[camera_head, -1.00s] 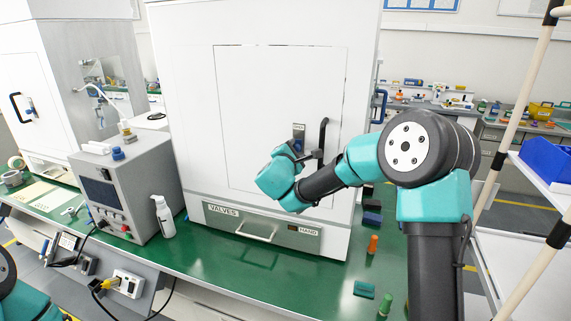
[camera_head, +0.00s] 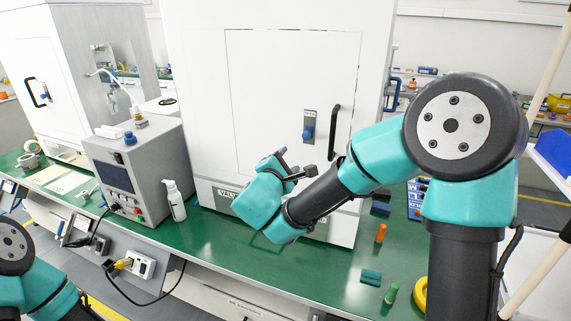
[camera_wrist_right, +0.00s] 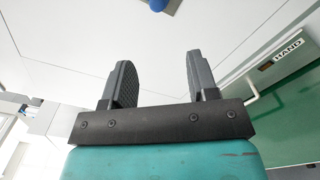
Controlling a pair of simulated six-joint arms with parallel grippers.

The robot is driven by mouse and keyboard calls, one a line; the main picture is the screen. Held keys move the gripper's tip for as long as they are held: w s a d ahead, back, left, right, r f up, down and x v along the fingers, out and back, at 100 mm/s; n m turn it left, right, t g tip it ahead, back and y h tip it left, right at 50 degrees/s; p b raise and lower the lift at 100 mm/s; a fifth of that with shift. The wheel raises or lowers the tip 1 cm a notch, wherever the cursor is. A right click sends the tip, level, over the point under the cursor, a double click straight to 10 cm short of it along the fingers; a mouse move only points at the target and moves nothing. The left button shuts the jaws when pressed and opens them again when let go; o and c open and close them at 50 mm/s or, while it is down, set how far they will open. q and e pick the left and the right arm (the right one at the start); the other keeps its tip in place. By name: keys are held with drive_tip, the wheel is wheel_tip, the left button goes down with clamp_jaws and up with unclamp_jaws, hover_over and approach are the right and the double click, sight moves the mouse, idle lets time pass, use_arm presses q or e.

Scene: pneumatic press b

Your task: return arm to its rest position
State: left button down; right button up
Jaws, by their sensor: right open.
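My right arm reaches in from the right in the head view. Its gripper (camera_head: 293,166) is in front of the lower part of the white press cabinet (camera_head: 210,80), apart from the door. In the right wrist view the two dark fingers of the right gripper (camera_wrist_right: 158,82) stand wide apart with nothing between them. The cabinet door (camera_head: 270,85) is closed, with a blue knob (camera_head: 308,133) and a black handle (camera_head: 334,133). Only teal and dark links of my left arm show at the lower left; its gripper is out of the frame.
A grey control box (camera_head: 140,170) and a white bottle (camera_head: 174,200) stand left on the green bench (camera_head: 230,245). An orange piece (camera_head: 380,233), a teal block (camera_head: 371,277) and a green piece (camera_head: 391,293) lie at the right.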

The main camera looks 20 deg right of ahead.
drive_tip(key=shift+s+a, duration=0.2)
drive_tip(key=shift+s, duration=0.05)
drive_tip(key=shift+f, duration=0.1)
drive_tip(key=s+d+f+m+g+y, duration=0.15)
drive_tip(key=s+f+g+y, duration=0.35)
drive_tip(key=f, duration=0.9)
drive_tip(key=s+d+f+m+g+y, duration=0.1)
drive_tip(key=s+d+f+g, duration=0.15)
drive_tip(key=f+g, duration=0.8)
drive_tip(key=s+a+f+m+y, duration=0.1)
drive_tip(key=s+f+m+y, duration=0.2)
drive_tip(key=s+f+m, duration=0.2)
drive_tip(key=s+a+f+m+t+y, duration=0.1)
drive_tip(key=s+f+m+y, duration=0.2)
drive_tip(key=s+f+m, duration=0.3)
drive_tip(key=s+f+m+t+y, duration=0.1)
drive_tip(key=s+f+m+y, duration=0.2)
drive_tip(key=f, duration=1)
drive_tip(key=shift+s+a+f+m, duration=0.4)
drive_tip(key=shift+s+m, duration=0.75)
drive_tip(key=shift+m, duration=0.1)
